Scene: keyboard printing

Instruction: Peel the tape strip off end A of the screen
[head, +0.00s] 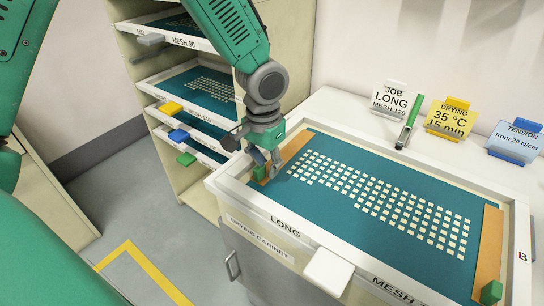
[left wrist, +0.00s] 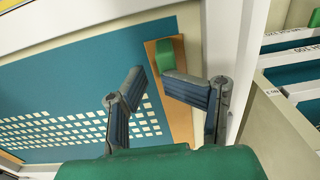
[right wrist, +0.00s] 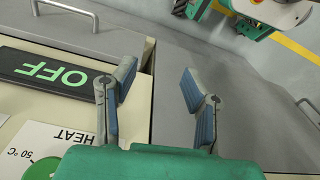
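The screen (head: 340,165) is a teal mesh in a white frame, with pale squares, lying on the cabinet top. An orange-brown tape strip (head: 296,148) lies along its left end, with a green tab (head: 259,174) at the strip's near end. The strip (left wrist: 181,122) and tab (left wrist: 165,52) also show in the left wrist view. My left gripper (head: 266,163) is over that strip beside the tab, fingers apart and empty; I cannot tell whether a finger touches the tab. My right gripper (right wrist: 158,85) is open and empty, away from the screen.
A second strip (head: 488,255) with a green tab (head: 491,291) lies at end B. A green-handled tool (head: 408,128) and several cards stand behind the screen. A rack of screens (head: 192,80) is at left. The right wrist view shows an OFF panel (right wrist: 60,75).

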